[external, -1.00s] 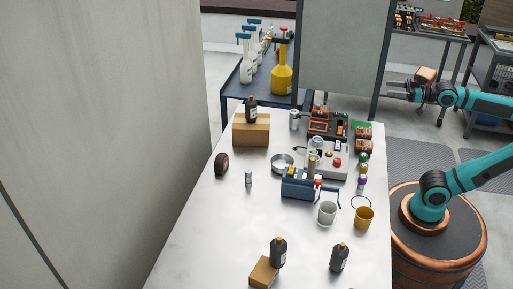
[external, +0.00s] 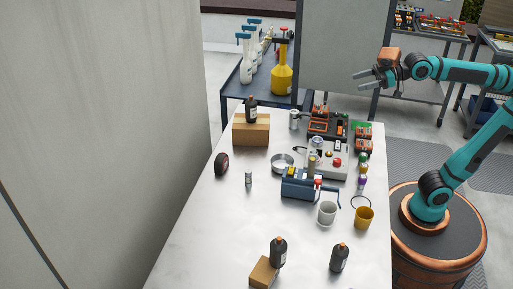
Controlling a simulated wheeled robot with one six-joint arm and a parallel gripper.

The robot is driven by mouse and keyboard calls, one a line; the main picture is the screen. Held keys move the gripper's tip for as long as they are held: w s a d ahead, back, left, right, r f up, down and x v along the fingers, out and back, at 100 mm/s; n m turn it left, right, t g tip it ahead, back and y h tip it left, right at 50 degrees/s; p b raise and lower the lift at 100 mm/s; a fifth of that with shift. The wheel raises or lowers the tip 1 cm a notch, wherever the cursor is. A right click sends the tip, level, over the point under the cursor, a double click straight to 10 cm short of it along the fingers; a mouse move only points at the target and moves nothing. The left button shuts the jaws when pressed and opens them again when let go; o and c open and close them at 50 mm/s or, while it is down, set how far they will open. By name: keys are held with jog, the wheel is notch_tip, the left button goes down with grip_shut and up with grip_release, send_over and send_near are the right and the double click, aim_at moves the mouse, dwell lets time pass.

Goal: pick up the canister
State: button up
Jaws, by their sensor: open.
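Several things on the white table could be the canister, and I cannot tell which one is meant. A small grey cylinder (external: 248,178) stands upright at the left middle. A silver can (external: 294,119) stands at the back. Dark bottles with orange caps stand on a large cardboard box (external: 251,109), near the front middle (external: 279,252) and at the front right (external: 340,258). My gripper (external: 359,81) is open and empty. It is raised at the upper right, pointing left, apart from everything on the table.
A blue toolbox (external: 298,187), a white cup (external: 327,213), a yellow mug (external: 364,217) and a metal bowl (external: 282,163) crowd the table's right half. A tape roll (external: 221,164) is at the left edge. The front left of the white table (external: 205,250) is clear.

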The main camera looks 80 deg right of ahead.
jog(key=w+a+r+n+g+y, duration=0.1)
jog(key=w+a+g, duration=0.1)
jog(key=w+a, duration=0.35)
jog(key=w+a+r+n+g, duration=0.1)
jog(key=w+a, duration=0.2)
jog(key=a, duration=0.5)
jog(key=n+g, duration=0.4)
jog(key=g, duration=0.2)
send_over(271, 260)
jog(key=s+d, duration=0.8)
notch_tip(271, 260, down, 10)
jog(key=x, duration=1.6)
jog(key=shift+a+f, duration=0.15)
jog(key=shift+a, duration=0.1)
jog(key=shift+c, duration=0.5)
